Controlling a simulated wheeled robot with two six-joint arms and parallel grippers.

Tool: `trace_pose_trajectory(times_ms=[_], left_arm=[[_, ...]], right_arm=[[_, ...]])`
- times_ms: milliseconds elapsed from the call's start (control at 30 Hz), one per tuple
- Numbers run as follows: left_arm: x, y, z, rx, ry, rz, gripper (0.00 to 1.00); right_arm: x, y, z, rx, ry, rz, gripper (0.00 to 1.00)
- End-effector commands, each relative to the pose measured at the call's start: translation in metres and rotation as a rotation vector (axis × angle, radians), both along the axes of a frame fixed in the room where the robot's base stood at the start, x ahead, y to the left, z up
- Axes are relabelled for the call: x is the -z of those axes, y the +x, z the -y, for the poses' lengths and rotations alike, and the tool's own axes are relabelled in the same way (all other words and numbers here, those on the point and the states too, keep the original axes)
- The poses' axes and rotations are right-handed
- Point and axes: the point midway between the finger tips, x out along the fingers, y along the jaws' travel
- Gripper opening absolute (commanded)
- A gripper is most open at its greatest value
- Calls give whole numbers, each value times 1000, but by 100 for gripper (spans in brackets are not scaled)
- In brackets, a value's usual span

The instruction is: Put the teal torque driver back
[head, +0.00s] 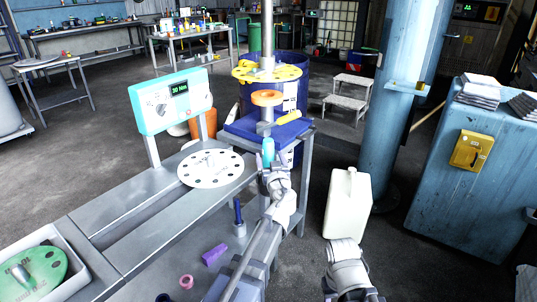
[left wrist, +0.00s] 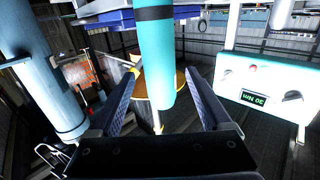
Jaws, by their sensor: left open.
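The teal torque driver (head: 268,149) stands roughly upright in front of the blue platform at the far end of the bench. My left gripper (head: 270,168) is open around its lower part in the head view. In the left wrist view, the teal driver (left wrist: 157,60) with its black band lies between the two spread fingers of my left gripper (left wrist: 162,85). Gaps show on both sides of it. What supports the driver at its banded end is cut off or hidden. My right arm shows at the bottom right, but its fingers do not show.
A teal torque display (head: 180,98) reading 30 Nm stands left of the driver. A white disc with holes (head: 211,169) lies on the bench. Behind are an orange ring (head: 267,97), a yellow disc (head: 284,73) and the blue platform (head: 290,130). A white jerrycan (head: 347,205) stands right.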

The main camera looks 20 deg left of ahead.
Motion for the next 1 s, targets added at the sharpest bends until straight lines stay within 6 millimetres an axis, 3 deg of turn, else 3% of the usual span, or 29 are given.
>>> trace_pose_trajectory(times_ms=[33, 100, 400, 900, 1000], left_arm=[[0, -16, 6, 3, 0, 0, 82], [-1, -29, 12, 3, 0, 0, 82], [-1, -70, 32, 2, 0, 0, 82], [-1, -79, 37, 0, 0, 0, 82], [-6, -82, 35, -16, -1, -21, 82]], right_arm=[[0, 0, 0, 0, 0, 0, 50], [0, 0, 0, 0, 0, 0, 50], [-1, 0, 0, 0, 0, 0, 50], [-1, 0, 0, 0, 0, 0, 50], [-10, 0, 0, 0, 0, 0, 50]])
